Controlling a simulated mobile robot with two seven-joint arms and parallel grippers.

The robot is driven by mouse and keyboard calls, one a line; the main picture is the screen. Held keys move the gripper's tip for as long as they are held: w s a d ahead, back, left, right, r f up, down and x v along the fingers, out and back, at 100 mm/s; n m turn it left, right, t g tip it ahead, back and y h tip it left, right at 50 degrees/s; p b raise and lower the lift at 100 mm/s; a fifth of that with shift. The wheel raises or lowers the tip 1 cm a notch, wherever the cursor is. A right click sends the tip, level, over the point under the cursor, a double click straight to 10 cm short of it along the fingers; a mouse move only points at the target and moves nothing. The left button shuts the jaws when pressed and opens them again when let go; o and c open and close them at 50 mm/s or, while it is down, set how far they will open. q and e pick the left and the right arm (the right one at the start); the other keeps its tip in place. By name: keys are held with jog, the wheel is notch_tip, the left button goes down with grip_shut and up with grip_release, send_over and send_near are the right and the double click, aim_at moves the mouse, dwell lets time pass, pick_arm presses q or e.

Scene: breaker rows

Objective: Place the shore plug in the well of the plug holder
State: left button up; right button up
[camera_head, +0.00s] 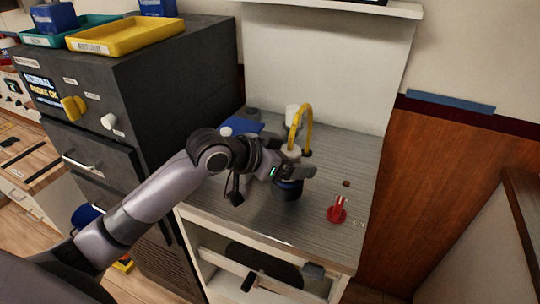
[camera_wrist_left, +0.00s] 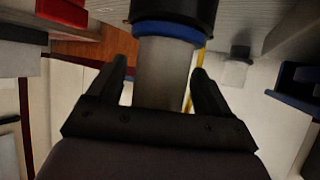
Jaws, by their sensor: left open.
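What I take for the shore plug is an upright pale grey barrel (camera_wrist_left: 163,75) with a blue ring and a black end; its black part (camera_head: 289,190) shows below my left gripper on the grey ribbed worktop. A yellow cable (camera_head: 301,118) arches above it. My left gripper (camera_head: 300,172) is open, with its fingers (camera_wrist_left: 163,85) on either side of the barrel; I see gaps between them. The gripper hides part of the plug in the head view. I cannot clearly pick out the plug holder. My right gripper is in neither view.
A red peg-like part (camera_head: 338,211) stands at the worktop's right front. A white cylinder (camera_head: 291,113), a dark grey round part (camera_head: 252,113) and a blue item (camera_head: 240,126) are at the back. The dark cabinet (camera_head: 180,85) on the left bears trays, including a yellow one (camera_head: 125,37).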

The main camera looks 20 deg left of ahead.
pick_arm(q)
jog(key=v, duration=1.1)
jog(key=shift+s, duration=0.15)
